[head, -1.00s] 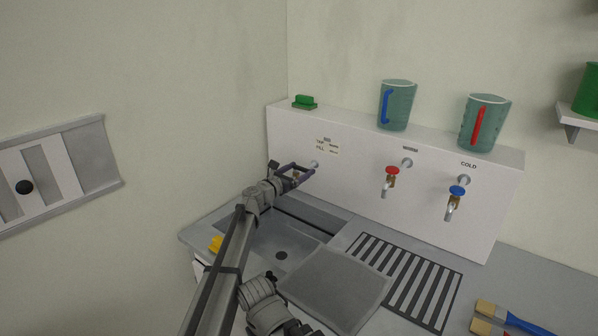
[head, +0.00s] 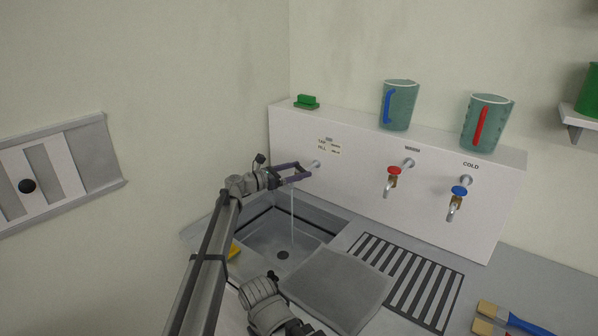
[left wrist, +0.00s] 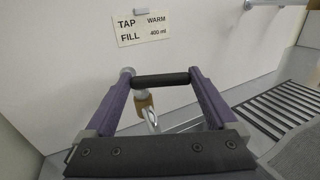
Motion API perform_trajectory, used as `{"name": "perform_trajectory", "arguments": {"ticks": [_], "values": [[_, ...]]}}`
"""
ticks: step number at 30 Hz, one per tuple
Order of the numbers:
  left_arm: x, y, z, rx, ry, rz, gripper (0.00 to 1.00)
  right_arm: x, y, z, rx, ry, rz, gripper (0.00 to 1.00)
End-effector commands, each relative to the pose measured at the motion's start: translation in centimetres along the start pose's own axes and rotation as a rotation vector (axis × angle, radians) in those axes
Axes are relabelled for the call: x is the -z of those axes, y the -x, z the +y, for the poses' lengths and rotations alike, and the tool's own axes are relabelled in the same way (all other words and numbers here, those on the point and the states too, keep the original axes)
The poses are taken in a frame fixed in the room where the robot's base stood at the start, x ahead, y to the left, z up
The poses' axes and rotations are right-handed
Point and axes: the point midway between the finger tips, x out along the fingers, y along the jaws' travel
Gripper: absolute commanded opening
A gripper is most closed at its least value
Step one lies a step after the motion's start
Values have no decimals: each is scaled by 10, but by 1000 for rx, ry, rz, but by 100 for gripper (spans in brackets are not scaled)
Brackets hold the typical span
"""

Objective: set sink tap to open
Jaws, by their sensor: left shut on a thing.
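The sink tap sticks out from the white wall panel above the basin; its wall mount (head: 315,163) shows in the head view. In the left wrist view I see its brass body (left wrist: 143,101) and chrome spout. My left gripper (head: 302,172) is at the tap, and its purple fingers are shut on the tap's dark handle bar (left wrist: 162,78), which spans between them. A thin stream of water (head: 292,222) falls from the tap into the grey sink (head: 262,240). The fingers hide part of the tap in the head view. My right gripper is not in view.
A red-topped tap (head: 394,172) and a blue-topped tap (head: 458,192) are farther right on the panel. Two jugs (head: 400,110) and a green block (head: 306,102) stand on its ledge. A yellow item (head: 234,250) lies by the sink's left side. A slatted drainer (head: 405,275) is right.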

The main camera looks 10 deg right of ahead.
Motion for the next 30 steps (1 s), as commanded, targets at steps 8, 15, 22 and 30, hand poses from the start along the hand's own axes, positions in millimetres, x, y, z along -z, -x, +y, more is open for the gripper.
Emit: {"name": "perform_trajectory", "arguments": {"ticks": [8,15,22,30], "values": [[0,2,4,115,0,0,35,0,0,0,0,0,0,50],[0,4,3,149,0,1,35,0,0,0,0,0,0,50],[0,4,2,151,0,1,35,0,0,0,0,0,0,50],[0,4,3,150,0,0,100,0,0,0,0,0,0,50]]}}
